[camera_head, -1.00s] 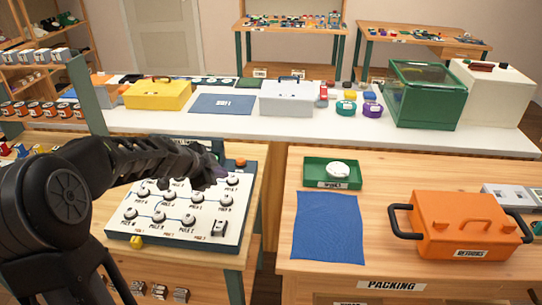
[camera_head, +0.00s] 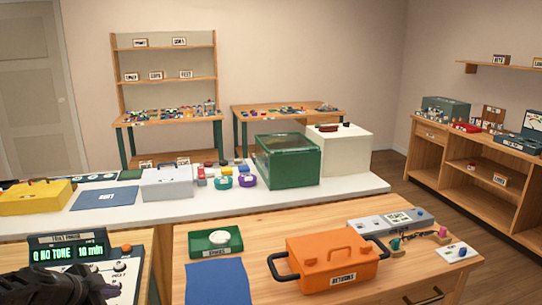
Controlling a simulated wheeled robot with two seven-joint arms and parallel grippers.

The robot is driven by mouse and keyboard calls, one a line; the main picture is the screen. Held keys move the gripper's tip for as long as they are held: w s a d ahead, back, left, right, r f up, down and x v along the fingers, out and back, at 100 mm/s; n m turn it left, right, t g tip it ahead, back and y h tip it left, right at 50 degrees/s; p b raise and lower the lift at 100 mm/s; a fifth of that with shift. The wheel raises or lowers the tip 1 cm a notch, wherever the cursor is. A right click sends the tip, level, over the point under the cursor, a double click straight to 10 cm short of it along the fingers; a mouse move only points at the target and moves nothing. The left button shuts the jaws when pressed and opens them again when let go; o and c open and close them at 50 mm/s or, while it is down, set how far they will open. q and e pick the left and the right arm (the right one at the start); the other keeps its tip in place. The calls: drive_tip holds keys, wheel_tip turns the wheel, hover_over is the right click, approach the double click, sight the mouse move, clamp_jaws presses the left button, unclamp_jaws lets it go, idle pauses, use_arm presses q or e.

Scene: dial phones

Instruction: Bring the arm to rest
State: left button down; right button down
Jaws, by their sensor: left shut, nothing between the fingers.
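My left gripper (camera_head: 98,288) shows at the bottom left corner, dark and partly cut off by the picture's edge. It is shut and empty, in front of the dial panel. The dial panel (camera_head: 124,268) is a white board with round knobs, partly hidden behind my arm and cut off below. Its green display (camera_head: 68,252) reads "0 NO TONE 10 min". My right gripper is out of view.
The wooden packing table holds an orange case (camera_head: 330,258), a green tray (camera_head: 215,242) with a white round item, and a blue cloth (camera_head: 218,283). A white counter behind carries yellow (camera_head: 37,197) and grey (camera_head: 166,181) boxes and a green bin (camera_head: 288,161). Shelves stand right.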

use_arm(q)
drive_tip(key=s+d+f+n+g+h, duration=0.1)
drive_tip(key=s+d+f+n+g, duration=0.3)
drive_tip(key=d+f, duration=0.75)
drive_tip(key=s+d+f+n+g, duration=0.15)
drive_tip(key=s+d+f, duration=0.5)
drive_tip(key=f, duration=0.75)
drive_tip(key=s+d+f+n+g+h, duration=0.1)
drive_tip(key=s+d+f+n, duration=0.2)
drive_tip(key=s+d, duration=0.6)
drive_tip(key=s+d+f+n+g+h, duration=0.1)
drive_tip(key=s+d+f+n+g, duration=0.1)
drive_tip(key=s+d+f, duration=0.5)
drive_tip(key=shift+s+d+n, duration=0.65)
drive_tip(key=shift+s+d, duration=0.2)
drive_tip(key=shift+d, duration=0.3)
